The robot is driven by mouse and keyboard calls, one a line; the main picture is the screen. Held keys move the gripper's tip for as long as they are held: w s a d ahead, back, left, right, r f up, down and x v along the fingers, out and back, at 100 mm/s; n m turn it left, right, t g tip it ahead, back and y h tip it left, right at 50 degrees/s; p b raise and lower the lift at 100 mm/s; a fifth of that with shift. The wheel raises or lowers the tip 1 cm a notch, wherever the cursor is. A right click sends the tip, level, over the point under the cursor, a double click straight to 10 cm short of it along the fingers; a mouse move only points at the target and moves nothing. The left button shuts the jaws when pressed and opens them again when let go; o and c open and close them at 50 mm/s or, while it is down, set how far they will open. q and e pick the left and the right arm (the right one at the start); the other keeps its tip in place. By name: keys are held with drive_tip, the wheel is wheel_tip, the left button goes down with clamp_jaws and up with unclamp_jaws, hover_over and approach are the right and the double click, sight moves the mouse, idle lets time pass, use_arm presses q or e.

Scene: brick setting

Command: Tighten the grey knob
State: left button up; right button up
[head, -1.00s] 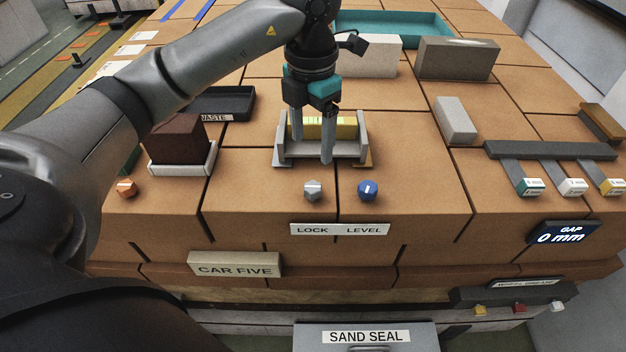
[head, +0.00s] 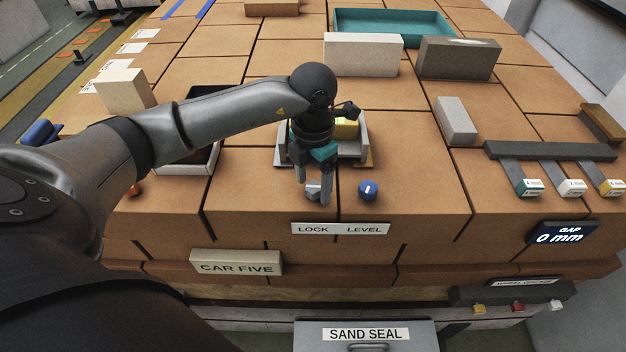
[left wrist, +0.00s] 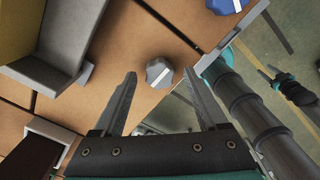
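The grey knob (head: 313,190), faceted with a white line on its top, sits on the brick surface above the word LOCK. In the left wrist view the knob (left wrist: 160,72) shows between the fingertips, with space on both sides. My left gripper (head: 312,200) is open and points down at the knob, its fingers partly covering it in the head view. It also shows in the left wrist view (left wrist: 160,76). My right gripper is not in the head view. A dark and teal part at the right of the left wrist view may be it, too small to read.
A blue knob (head: 368,190) sits close to the right, above LEVEL on the label (head: 340,229). A grey cradle (head: 359,158) with a yellow block (head: 346,129) stands just behind my gripper. An orange knob (head: 134,190) is at left, partly behind my arm. A display (head: 562,234) reads GAP 0 mm.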

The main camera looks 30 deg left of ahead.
use_arm(q)
clamp_jaws()
idle(0.4)
